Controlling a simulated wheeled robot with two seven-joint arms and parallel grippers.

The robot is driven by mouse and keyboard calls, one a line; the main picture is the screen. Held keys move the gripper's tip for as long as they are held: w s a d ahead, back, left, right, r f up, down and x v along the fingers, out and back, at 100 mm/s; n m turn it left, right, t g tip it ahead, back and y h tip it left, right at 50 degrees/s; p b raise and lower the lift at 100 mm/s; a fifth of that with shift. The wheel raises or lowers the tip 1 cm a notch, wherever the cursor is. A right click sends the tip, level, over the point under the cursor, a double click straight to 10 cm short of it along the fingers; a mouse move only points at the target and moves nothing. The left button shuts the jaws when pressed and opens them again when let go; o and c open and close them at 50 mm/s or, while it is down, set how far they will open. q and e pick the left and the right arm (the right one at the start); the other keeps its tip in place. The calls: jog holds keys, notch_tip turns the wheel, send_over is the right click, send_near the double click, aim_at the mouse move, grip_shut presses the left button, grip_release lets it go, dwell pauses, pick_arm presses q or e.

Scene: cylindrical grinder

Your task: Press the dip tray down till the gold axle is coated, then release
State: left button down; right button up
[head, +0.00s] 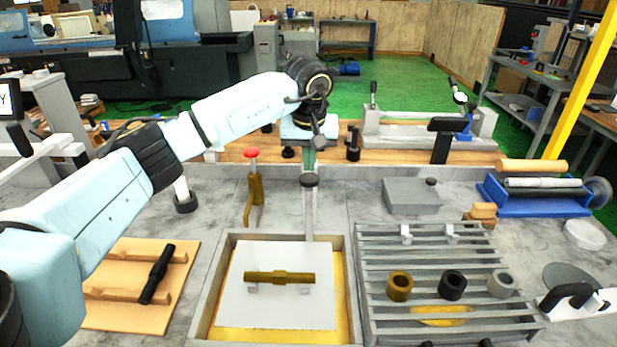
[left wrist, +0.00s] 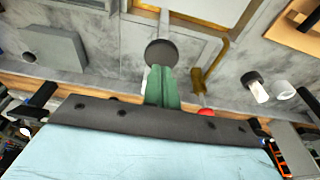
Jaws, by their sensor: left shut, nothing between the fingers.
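The gold axle (head: 280,277) lies across small supports on the white dip tray (head: 262,313). The tray sits in a grey-rimmed box (head: 208,290), with yellow showing around its edges. A lever with a round dark knob (head: 309,180) stands at the box's back edge. My left gripper (head: 308,165) is shut and empty, with its green fingers just above or behind the knob. In the left wrist view the fingertips (left wrist: 159,72) are close to the dark knob (left wrist: 161,53); I cannot tell whether they touch. My right gripper is out of view.
A red-topped gold hook (head: 253,185) stands just left of the lever. A slatted rack (head: 440,240) with several rings is right of the box. A wooden board (head: 125,318) with a black axle (head: 158,272) lies left.

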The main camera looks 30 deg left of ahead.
aim_at(309, 205)
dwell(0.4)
pick_arm(q)
jog(key=shift+s+f+b, duration=0.1)
jog(key=shift+f+b, duration=4.15)
jog(key=shift+f, duration=3.3)
jog(key=shift+r, duration=0.25)
jog(key=shift+r+p, duration=7.35)
jog(key=shift+r, duration=2.65)
